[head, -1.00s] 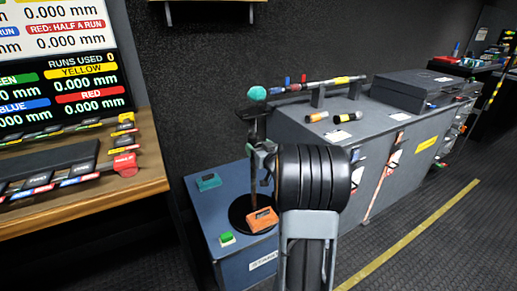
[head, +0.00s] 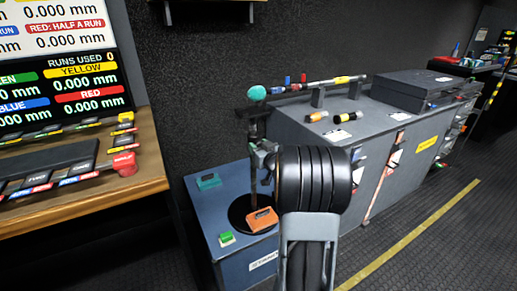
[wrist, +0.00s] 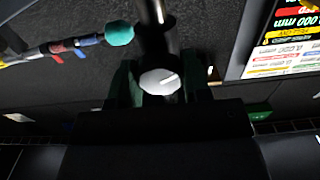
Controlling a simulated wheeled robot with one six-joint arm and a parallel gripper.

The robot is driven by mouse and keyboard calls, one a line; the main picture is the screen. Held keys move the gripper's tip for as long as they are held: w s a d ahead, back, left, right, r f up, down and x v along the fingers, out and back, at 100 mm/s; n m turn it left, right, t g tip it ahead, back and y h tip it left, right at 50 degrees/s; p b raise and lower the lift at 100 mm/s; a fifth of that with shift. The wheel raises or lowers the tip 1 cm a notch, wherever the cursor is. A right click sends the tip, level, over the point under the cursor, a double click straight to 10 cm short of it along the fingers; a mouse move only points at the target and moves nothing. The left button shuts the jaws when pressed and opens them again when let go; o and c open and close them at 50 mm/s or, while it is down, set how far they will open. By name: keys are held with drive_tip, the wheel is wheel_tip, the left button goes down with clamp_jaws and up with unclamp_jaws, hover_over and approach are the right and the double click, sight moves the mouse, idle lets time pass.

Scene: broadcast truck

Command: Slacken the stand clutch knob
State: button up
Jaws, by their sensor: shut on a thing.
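The stand clutch knob (wrist: 160,82) shows in the wrist view as a round pale face with a light line across it. My gripper (wrist: 160,88) is shut on the knob, with one dark green finger on each side. The dark stand post (wrist: 155,30) runs up behind it. In the head view the thin stand (head: 254,180) rises from a round black base (head: 238,211) on a blue box. My gripper (head: 264,153) is at the stand's upper part, and the knob itself is hidden there.
A teal-tipped pole (head: 330,82) with coloured bands lies above the grey cabinet (head: 290,118). An orange block (head: 262,220), a green button (head: 226,238) and a teal block (head: 208,181) sit on the blue box (head: 205,215). A wooden desk (head: 150,180) with controls stands left.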

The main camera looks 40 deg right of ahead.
drive_tip(key=n+b, duration=0.1)
drive_tip(key=n, duration=0.1)
drive_tip(key=n+b, duration=0.1)
drive_tip(key=b, duration=0.1)
drive_tip(key=shift+f+n, duration=0.2)
drive_tip(key=shift+n, duration=0.2)
drive_tip(key=shift+r+n+b, duration=0.15)
drive_tip(key=shift+n+b, duration=1.95)
drive_tip(key=shift+n, duration=0.4)
drive_tip(key=o, duration=0.9)
drive_tip(key=shift+o, duration=0.2)
drive_tip(key=s+a+p, duration=0.2)
drive_tip(key=s+p, duration=0.1)
drive_tip(key=s, duration=1)
drive_tip(key=shift+s, duration=0.3)
